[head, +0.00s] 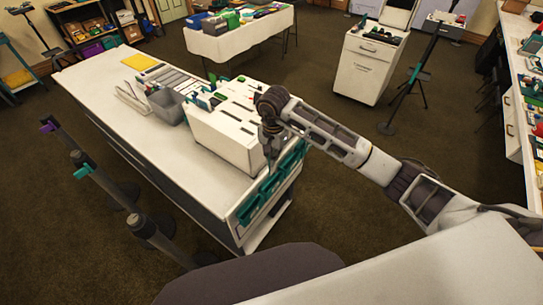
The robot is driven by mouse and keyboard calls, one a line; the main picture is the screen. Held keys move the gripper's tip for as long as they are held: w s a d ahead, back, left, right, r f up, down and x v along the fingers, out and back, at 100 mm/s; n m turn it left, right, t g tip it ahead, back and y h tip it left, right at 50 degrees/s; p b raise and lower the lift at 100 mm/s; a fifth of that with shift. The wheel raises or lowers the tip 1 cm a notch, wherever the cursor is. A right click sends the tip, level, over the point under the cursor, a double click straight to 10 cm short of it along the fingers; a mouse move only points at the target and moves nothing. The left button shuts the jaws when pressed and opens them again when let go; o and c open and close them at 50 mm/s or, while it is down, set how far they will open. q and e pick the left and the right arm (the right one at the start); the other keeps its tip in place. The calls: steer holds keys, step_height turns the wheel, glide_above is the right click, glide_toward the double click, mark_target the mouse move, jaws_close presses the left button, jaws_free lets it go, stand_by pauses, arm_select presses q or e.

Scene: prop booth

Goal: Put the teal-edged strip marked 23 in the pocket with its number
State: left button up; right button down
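My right gripper (271,150) comes in from the right and points down at the right end of the white slotted box (222,137) on the long counter. Its fingers are small and dark here, so I cannot tell whether they are open, shut or holding something. Teal-edged pieces (203,103) also show at the box's left side. No number is readable, so I cannot pick out the strip marked 23 or its pocket. My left gripper is not in view.
A grey bin (168,106) and a yellow sheet (140,62) are on the white counter (115,95), whose left part is mostly clear. Dark posts (97,180) stand along its left side. A white cabinet (366,66) and a tripod stand (408,95) are behind my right arm.

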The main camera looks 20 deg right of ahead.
steer(key=shift+d+m, duration=0.1)
steer(key=shift+m, duration=0.4)
steer(key=shift+f, duration=0.2)
steer(key=shift+f+b, duration=1.05)
steer(key=shift+f, duration=1.15)
steer(key=b, duration=0.6)
glide_above(273, 176)
steer(key=s+a, duration=0.1)
steer(key=s, duration=0.3)
steer(key=shift+f, duration=3.5)
steer(key=c, duration=1.6)
jaws_free()
steer(key=shift+o, duration=0.2)
